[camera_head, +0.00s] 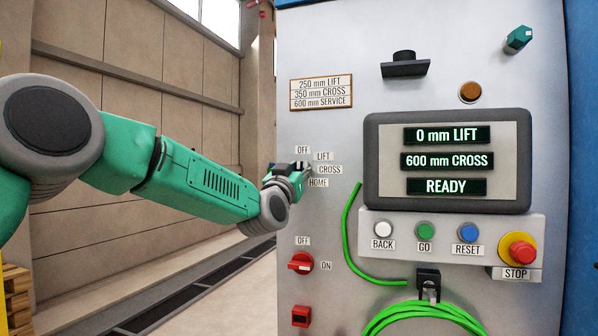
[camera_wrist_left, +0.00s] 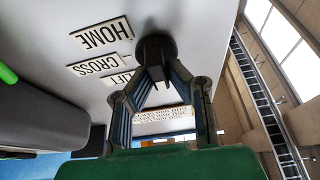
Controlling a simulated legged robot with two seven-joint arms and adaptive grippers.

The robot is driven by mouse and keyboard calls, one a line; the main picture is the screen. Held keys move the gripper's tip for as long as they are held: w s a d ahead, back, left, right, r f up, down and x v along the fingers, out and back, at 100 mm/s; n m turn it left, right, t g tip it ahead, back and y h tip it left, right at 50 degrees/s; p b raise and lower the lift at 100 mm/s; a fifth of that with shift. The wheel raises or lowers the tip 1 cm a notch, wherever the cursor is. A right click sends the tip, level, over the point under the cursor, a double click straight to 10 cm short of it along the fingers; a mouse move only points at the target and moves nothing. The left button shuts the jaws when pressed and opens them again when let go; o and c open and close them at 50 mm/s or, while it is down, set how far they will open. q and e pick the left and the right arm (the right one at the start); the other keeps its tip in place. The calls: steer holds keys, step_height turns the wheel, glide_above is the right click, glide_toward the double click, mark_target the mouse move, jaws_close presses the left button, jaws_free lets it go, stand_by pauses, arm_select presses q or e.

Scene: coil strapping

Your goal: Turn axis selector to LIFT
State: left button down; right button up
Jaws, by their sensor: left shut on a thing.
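The axis selector is a black round knob (camera_wrist_left: 155,48) on the grey panel, seen in the left wrist view. Its labels read OFF (camera_head: 302,150), LIFT (camera_head: 322,156), CROSS (camera_head: 330,169) and HOME (camera_head: 318,183) in the head view. My left gripper (camera_head: 304,169) reaches in from the left and is shut on the selector; its fingers (camera_wrist_left: 158,76) meet at the knob in the wrist view. The gripper hides much of the knob, so I cannot tell which label it points to. My right gripper is not in view.
The display (camera_head: 447,162) reads 0 mm LIFT, 600 mm CROSS, READY. Below it are BACK, GO and RESET buttons and a red STOP button (camera_head: 522,251). A red OFF/ON switch (camera_head: 300,263) sits below the selector. A green cable (camera_head: 350,235) hangs to the right.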

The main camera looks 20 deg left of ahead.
arm_select(q)
steer(key=shift+m, duration=0.3)
steer(key=m+h+b, duration=0.1)
steer(key=m, duration=0.1)
steer(key=m+h+b, duration=0.1)
steer(key=m+h, duration=0.1)
steer(key=m, duration=0.1)
steer(key=shift+d+f+g, duration=0.1)
steer(key=shift+g, duration=0.2)
steer(key=m+g+h, duration=0.1)
steer(key=m, duration=0.3)
steer(key=shift+h, duration=0.4)
steer(key=shift+d+m+g+h, duration=0.1)
steer(key=shift+m+g+h, duration=0.2)
steer(key=shift+m, duration=0.9)
steer(key=shift+f, duration=0.1)
steer(key=c, duration=1.5)
jaws_free()
steer(key=shift+c, duration=0.2)
